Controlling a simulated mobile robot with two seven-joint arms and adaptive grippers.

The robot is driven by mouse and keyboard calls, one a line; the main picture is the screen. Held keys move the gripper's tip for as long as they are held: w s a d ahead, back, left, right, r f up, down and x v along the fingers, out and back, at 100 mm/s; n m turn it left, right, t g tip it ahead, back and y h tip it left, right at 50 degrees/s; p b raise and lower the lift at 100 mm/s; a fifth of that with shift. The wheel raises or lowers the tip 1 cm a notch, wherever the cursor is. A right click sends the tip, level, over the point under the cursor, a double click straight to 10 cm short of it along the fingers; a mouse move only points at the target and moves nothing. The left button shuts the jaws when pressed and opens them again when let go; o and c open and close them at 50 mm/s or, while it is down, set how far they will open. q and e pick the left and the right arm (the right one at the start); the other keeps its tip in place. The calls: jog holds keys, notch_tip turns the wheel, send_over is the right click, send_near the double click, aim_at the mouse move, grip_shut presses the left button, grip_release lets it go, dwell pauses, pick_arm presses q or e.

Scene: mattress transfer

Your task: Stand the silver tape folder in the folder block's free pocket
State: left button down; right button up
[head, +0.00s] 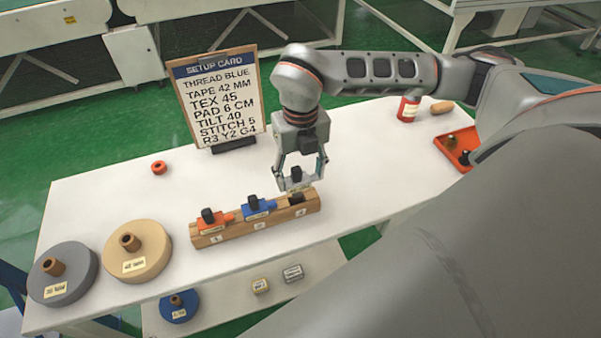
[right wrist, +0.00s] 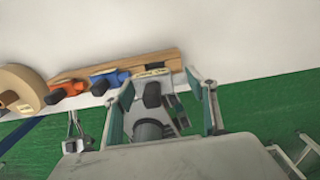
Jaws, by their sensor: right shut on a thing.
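The wooden folder block (head: 240,235) stands on the white table, and it also shows in the right wrist view (right wrist: 172,58). An orange-red folder (head: 211,219) sits in its left pocket and a blue folder (head: 259,207) in its middle pocket. The right pocket (head: 297,198) shows a dark opening. My right gripper (head: 301,180) is shut on the silver tape folder (head: 296,184), which has a black knob, just above and behind the right end of the block. In the right wrist view the folder (right wrist: 168,100) is between the fingers. Its lower edge is partly hidden. My left gripper is not in view.
A setup card (head: 220,95) stands behind the block. A grey disc (head: 77,285) and a tan disc (head: 150,265) lie at left, with a small red ring (head: 159,168) behind. A red can (head: 408,108) and an orange tray (head: 447,153) are at right.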

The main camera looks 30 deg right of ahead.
aim_at(300, 189)
jog(key=shift+f+b, duration=1.65)
jog(key=shift+f, duration=1.15)
jog(key=o, duration=1.4)
notch_tip(300, 189, up, 12)
jog(key=shift+r, duration=0.1)
